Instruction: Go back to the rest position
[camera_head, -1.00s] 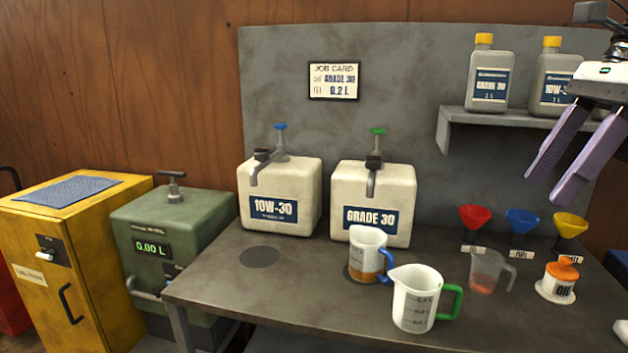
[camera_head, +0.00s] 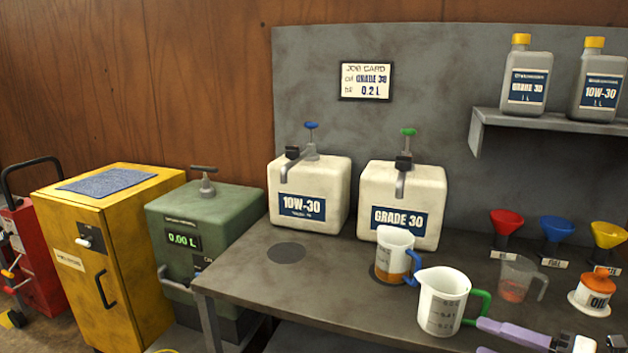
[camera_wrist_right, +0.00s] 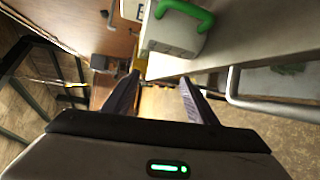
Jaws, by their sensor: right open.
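My right gripper (camera_head: 484,337) is at the bottom right of the head view, with purple fingers pointing left. It is low by the table's front edge, below the green-handled jug (camera_head: 441,304). Its fingers are apart with nothing between them in the right wrist view (camera_wrist_right: 159,80). The green handle (camera_wrist_right: 186,12) shows at the top of that view. Part of the right gripper is cut off by the head view's bottom edge. My left gripper is not in view.
On the grey table (camera_head: 330,275) stand a 10W-30 tank (camera_head: 318,175), a GRADE 30 tank (camera_head: 408,180), a blue-handled jug (camera_head: 395,245) with amber liquid, a small clear jug (camera_head: 516,280) and an orange-topped OIL container (camera_head: 596,292). A yellow cabinet (camera_head: 130,260) and green unit (camera_head: 215,215) are left.

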